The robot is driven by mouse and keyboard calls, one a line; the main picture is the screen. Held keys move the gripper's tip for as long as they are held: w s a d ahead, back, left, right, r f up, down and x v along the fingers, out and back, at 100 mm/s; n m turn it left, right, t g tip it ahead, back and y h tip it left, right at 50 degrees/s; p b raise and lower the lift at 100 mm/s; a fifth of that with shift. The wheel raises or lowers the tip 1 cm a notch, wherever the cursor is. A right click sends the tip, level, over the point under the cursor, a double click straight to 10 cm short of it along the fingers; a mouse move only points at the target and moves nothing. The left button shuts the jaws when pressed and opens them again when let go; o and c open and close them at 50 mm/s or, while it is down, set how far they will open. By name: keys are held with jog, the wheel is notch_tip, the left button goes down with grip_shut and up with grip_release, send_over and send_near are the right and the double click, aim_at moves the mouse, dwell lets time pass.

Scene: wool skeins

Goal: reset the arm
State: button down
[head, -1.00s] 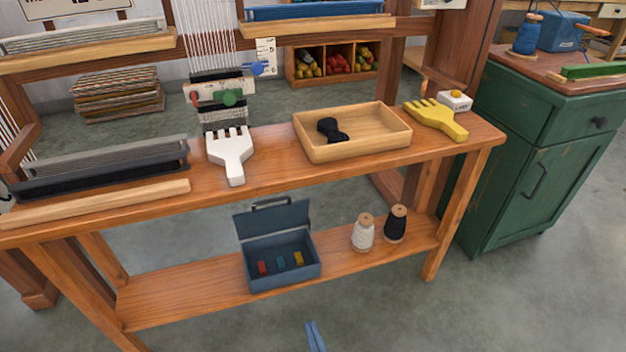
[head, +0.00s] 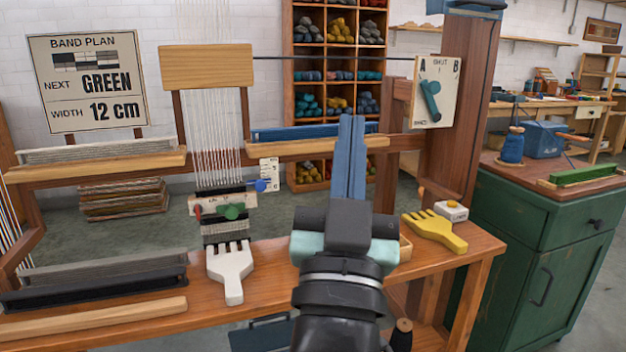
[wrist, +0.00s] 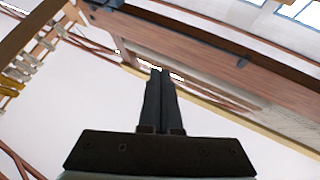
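My gripper (head: 352,120) stands raised in front of the bench in the head view, its blue fingers pointing up and side by side. The fingers also show in the wrist view (wrist: 160,74), where they lie together with nothing visible between them. The gripper is shut and looks empty. My arm hides most of the wooden tray (head: 405,247) on the bench, and its contents are out of sight. The wrist view looks up past wooden beams and a pale wall or ceiling.
A white comb (head: 231,270) lies left of my arm on the bench (head: 270,285), and a yellow comb (head: 437,232) lies to the right. A loom frame with white warp threads (head: 212,135) rises behind. A green cabinet (head: 545,255) stands at the right.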

jog(key=s+a+r+n+t+y, duration=0.2)
jog(key=s+a+r+n+y, duration=0.1)
jog(key=s+r, duration=0.8)
notch_tip(320, 180, up, 38)
jog(key=p, duration=3.8)
jog(key=shift+a+y, duration=0.3)
jog(key=shift+a, duration=0.05)
